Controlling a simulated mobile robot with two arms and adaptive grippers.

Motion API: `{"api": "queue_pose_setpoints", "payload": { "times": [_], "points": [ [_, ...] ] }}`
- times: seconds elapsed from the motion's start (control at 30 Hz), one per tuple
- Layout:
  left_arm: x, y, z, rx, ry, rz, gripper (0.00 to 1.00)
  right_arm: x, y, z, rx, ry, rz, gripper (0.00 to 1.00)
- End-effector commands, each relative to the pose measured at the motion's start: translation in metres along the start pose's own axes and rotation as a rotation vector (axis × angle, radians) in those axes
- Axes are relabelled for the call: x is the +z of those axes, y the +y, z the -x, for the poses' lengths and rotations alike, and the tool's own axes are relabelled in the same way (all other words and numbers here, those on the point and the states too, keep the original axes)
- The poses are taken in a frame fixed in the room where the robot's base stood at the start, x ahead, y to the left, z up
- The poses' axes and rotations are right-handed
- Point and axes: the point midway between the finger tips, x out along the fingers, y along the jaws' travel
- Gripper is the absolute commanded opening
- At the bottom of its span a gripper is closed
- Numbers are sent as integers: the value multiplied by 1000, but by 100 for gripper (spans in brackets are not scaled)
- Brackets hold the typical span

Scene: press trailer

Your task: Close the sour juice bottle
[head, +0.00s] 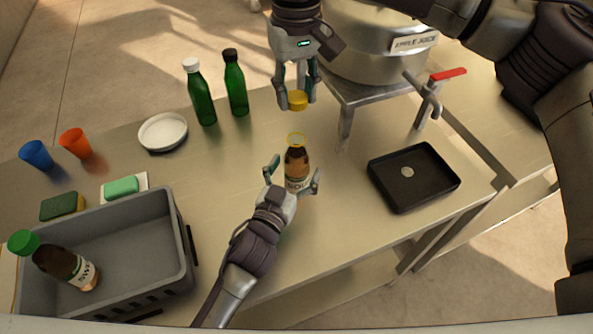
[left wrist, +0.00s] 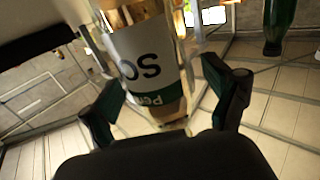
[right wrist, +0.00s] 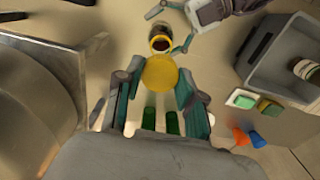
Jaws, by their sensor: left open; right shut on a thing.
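The sour juice bottle (head: 297,168) stands upright on the table, brown with a white label and an uncapped yellow-rimmed mouth. My left gripper (head: 290,182) is open, with its fingers on either side of the bottle's lower part; its label also shows in the left wrist view (left wrist: 143,62). My right gripper (head: 297,92) is shut on a yellow cap (head: 297,101), held in the air above and beyond the bottle. In the right wrist view, the cap (right wrist: 160,72) is between the fingertips and the open bottle mouth (right wrist: 161,43) shows just past it.
A grey crate (head: 183,232) at the left holds a green-capped bottle (head: 62,262). Two green bottles (head: 202,97) and a white plate (head: 163,132) stand behind. A black tray (head: 385,186) lies right, below the steel juice container's red-handled tap (head: 432,95).

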Motion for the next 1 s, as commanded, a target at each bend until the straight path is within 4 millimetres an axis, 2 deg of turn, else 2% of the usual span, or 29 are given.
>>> {"api": "queue_pose_setpoints", "payload": {
  "times": [0.37, 0.47, 0.9, 1.0],
  "points": [
    [0, 0, -5, 0, 0, 1, 89, 0, 0, 0, 0, 0, 0, 27],
    [0, 0, -5, 0, 0, 1, 75, 0, 0, 0, 0, 0, 0, 27],
    [0, 0, -5, 0, 0, 1, 2, 0, 0, 0, 0, 0, 0, 27],
    [0, 0, -5, 0, 0, 1, 0, 0, 0, -1, 0, 0, 0, 27]
  ]
}}
